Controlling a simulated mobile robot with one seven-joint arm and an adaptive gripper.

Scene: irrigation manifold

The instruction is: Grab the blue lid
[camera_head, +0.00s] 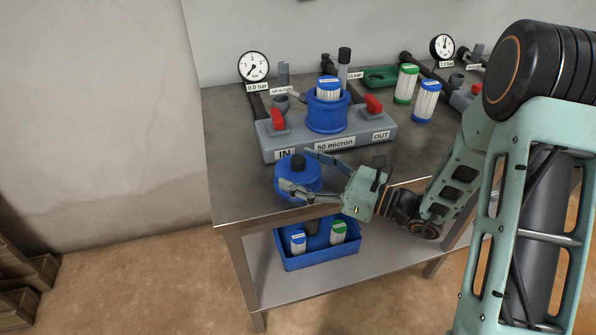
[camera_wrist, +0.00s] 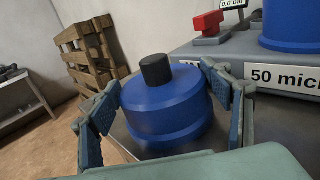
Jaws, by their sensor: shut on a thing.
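The blue lid (camera_head: 288,176) is a round, wide piece with a black knob on top. It is at the front left part of the metal bench, just in front of the grey manifold block. My gripper (camera_head: 300,172) reaches it from the right and is shut on it, one finger on each side. In the wrist view the blue lid (camera_wrist: 166,108) is upright between the two fingers of my gripper (camera_wrist: 165,108). I cannot tell whether it touches the bench top.
The grey manifold block (camera_head: 349,145) stands close behind, with red valve handles and an open blue housing (camera_head: 327,118) holding a cartridge. A green-capped (camera_head: 406,84) and a blue-capped cartridge (camera_head: 426,101) stand at the right. A blue bin (camera_head: 318,261) sits on the lower shelf.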

